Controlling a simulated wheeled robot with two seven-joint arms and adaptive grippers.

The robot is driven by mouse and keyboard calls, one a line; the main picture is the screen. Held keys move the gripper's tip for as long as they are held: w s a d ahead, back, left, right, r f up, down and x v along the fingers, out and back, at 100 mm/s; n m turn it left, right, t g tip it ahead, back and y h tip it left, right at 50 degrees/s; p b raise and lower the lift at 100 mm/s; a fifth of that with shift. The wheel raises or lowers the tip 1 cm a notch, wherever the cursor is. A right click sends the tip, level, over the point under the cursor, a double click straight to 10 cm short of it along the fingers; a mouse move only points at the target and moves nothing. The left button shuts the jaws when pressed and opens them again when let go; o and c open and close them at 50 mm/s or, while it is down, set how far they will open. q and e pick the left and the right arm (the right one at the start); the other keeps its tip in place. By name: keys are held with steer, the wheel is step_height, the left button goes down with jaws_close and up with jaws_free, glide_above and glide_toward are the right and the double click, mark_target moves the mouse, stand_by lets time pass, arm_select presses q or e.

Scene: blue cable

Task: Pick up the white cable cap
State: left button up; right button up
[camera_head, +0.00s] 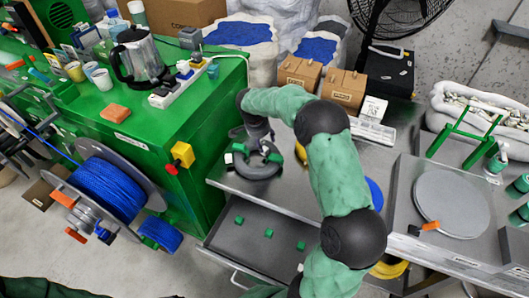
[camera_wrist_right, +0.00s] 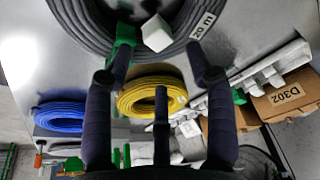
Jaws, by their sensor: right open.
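The white cable cap (camera_wrist_right: 156,33) is a small white block at the grey coiled cable (camera_wrist_right: 80,25), which lies on the metal table. In the right wrist view it shows between and just beyond the fingertips of my right gripper (camera_wrist_right: 157,58). The gripper is open and empty, and the cap looks free of the fingers. A green clip (camera_wrist_right: 122,42) sits on the coil left of the cap, close to the left finger. My left gripper is not in view.
A yellow cable coil (camera_wrist_right: 150,95) and a blue one (camera_wrist_right: 60,117) lie on the same table. Cardboard boxes (camera_head: 345,89) stand at its back. An open drawer (camera_head: 255,247) with green pieces is below its front edge. A green workbench (camera_head: 215,110) stands left.

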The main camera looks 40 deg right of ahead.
mark_target(264, 148)
steer(key=x, duration=0.1)
steer(key=b+x, duration=0.1)
steer(key=x, duration=0.1)
steer(key=b+x, duration=0.1)
steer(key=x, duration=0.1)
steer(key=shift+w+a+f, duration=0.1)
steer(key=shift+a, duration=0.3)
steer(key=c, duration=0.8)
